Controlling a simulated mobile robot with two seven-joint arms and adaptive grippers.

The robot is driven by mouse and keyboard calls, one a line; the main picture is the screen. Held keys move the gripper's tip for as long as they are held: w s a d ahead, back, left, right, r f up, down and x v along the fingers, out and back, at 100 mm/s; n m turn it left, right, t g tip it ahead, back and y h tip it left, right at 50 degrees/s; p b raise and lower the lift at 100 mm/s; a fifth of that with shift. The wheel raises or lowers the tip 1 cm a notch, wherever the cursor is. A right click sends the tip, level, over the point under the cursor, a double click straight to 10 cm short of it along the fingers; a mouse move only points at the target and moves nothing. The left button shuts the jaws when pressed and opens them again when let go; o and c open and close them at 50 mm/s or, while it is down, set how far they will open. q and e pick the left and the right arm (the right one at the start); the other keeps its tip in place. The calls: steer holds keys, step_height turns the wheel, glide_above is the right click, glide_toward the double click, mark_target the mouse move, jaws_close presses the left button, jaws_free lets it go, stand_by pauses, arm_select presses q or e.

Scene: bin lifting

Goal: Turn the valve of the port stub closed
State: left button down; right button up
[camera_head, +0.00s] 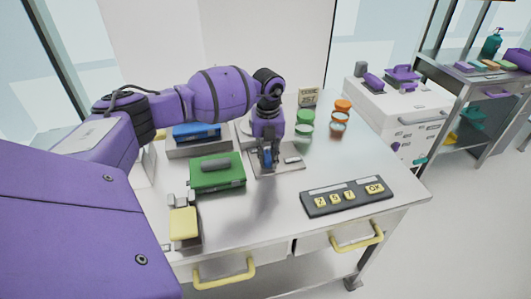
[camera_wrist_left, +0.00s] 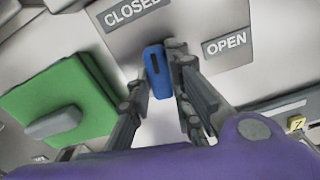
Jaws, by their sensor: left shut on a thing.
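The valve's blue handle (camera_wrist_left: 157,75) stands on a grey plate (camera_wrist_left: 190,22) marked CLOSED and OPEN. In the left wrist view its upper end points up and slightly left, closer to the CLOSED label (camera_wrist_left: 132,10) than to the OPEN label (camera_wrist_left: 226,43). My left gripper (camera_wrist_left: 160,82) is shut on the handle, one finger on each side. In the head view the left gripper (camera_head: 267,163) reaches down onto the plate (camera_head: 287,163), and only a bit of blue shows between its fingers. My right gripper is in neither view.
A green case (camera_head: 230,180) with a grey handle sits just left of the plate. A dark keypad (camera_head: 347,197) lies front right. Green-lidded jars (camera_head: 305,117) and orange-lidded jars (camera_head: 341,106) stand behind. A blue item (camera_head: 197,131) sits back left. Bare tabletop (camera_head: 270,215) lies in front.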

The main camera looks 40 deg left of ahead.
mark_target(267, 156)
arm_select(q)
steer(key=shift+r+n+p, duration=0.15)
steer(key=shift+n+p, duration=0.2)
steer(key=shift+n, duration=0.45)
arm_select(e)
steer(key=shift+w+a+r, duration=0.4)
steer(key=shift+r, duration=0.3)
arm_select(q)
steer(key=shift+n, duration=0.3)
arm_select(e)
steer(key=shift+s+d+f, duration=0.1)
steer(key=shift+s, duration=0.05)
arm_select(q)
steer(key=c, duration=1.6)
jaws_free()
step_height(267, 156, up, 12)
steer(key=shift+f, duration=0.1)
